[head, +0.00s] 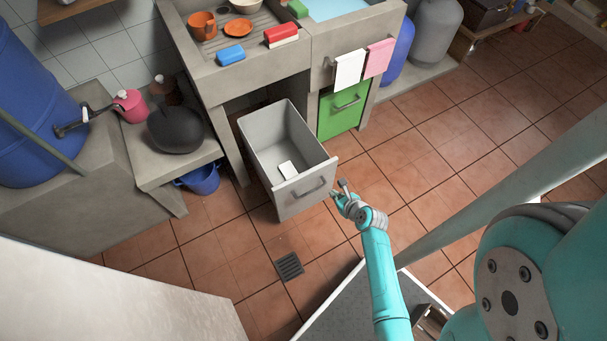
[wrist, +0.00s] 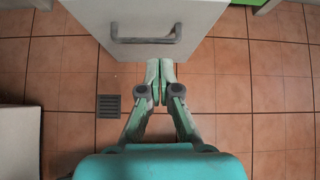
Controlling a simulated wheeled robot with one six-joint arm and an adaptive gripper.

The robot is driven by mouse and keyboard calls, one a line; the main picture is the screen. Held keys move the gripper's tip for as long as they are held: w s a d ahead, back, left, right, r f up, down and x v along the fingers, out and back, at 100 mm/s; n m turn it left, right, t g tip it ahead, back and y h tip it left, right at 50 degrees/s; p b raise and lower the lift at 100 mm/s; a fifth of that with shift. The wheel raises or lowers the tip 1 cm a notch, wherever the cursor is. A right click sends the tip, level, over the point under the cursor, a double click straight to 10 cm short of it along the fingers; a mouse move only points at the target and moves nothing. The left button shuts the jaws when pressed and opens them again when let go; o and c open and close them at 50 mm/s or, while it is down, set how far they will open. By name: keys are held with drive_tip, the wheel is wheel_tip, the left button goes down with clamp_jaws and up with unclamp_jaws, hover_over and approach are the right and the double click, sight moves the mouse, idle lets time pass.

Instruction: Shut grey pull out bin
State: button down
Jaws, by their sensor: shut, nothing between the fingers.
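The grey pull-out bin (head: 262,150) is pulled well out from under the concrete counter in the head view. Its open top shows a small white item (head: 288,170) lying inside. Its front panel carries a grey bar handle (head: 300,188), which also shows in the wrist view (wrist: 146,38). My gripper (head: 340,190) is at the right of the bin's front panel in the head view. In the wrist view my gripper (wrist: 160,66) has its fingertips together, empty, just below the front panel's lower right part. I cannot tell whether they touch the panel.
A green drawer front (head: 342,107) stands right of the bin, with white (head: 349,70) and pink (head: 379,57) towels above it. A blue bucket (head: 201,179) is under the left bench. Tiled floor (head: 230,240) before the bin is clear, with a drain grate (head: 289,266).

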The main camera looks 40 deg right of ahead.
drive_tip(key=w, duration=0.1)
approach(313, 174)
drive_tip(key=shift+m, duration=0.4)
drive_tip(key=x, duration=0.6)
drive_tip(key=shift+s+f, duration=0.2)
drive_tip(key=shift+f, duration=0.25)
drive_tip(key=shift+w+d, duration=0.1)
drive_tip(key=shift+w, duration=0.15)
drive_tip(key=shift+w, duration=0.1)
